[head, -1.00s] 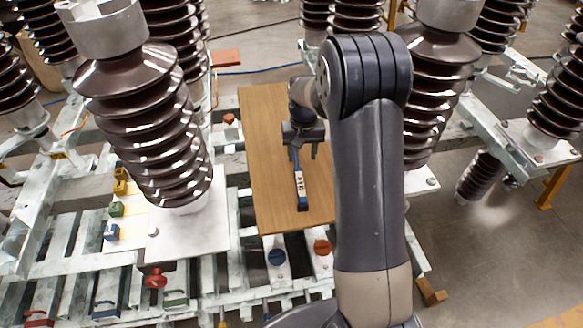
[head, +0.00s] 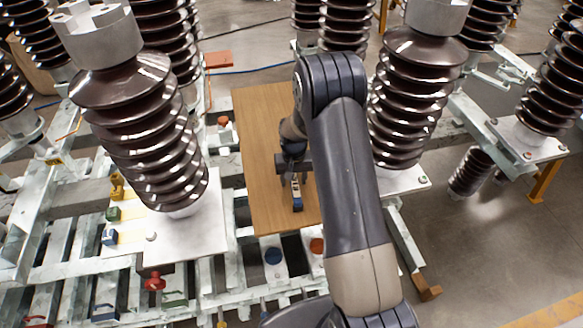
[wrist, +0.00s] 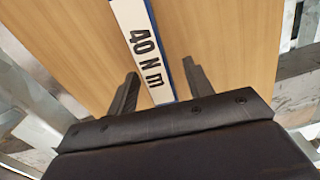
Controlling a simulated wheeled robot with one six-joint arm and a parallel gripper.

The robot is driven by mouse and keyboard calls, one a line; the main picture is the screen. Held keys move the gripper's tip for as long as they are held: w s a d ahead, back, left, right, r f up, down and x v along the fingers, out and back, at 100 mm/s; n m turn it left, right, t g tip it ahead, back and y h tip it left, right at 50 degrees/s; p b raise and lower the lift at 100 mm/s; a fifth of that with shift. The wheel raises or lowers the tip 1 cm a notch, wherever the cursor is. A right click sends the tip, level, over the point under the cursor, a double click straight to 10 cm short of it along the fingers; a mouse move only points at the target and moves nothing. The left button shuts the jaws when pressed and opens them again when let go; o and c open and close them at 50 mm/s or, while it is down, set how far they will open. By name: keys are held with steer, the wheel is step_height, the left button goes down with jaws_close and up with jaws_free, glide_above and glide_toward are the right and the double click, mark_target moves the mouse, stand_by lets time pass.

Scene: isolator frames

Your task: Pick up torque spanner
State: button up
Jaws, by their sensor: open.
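The torque spanner (head: 297,194) lies on a brown wooden board (head: 262,140). It is blue with a white label. In the wrist view the spanner (wrist: 145,45) shows its label reading "40 N m". My gripper (head: 295,176) is open over the spanner, and my arm comes in from the front right. In the wrist view my gripper (wrist: 161,84) has one finger on each side of the spanner, with gaps. I cannot tell how far the fingertips are above the board. My gripper hides the far part of the spanner in the head view.
Tall brown ribbed insulators (head: 140,125) stand left of the board, and another insulator (head: 415,100) stands close to my arm on the right. A metal frame (head: 60,250) lies around the board. Red and blue round caps (head: 273,256) sit at the board's near edge.

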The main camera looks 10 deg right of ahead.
jaws_close()
stand_by(0.5)
steer(key=shift+r, duration=0.1)
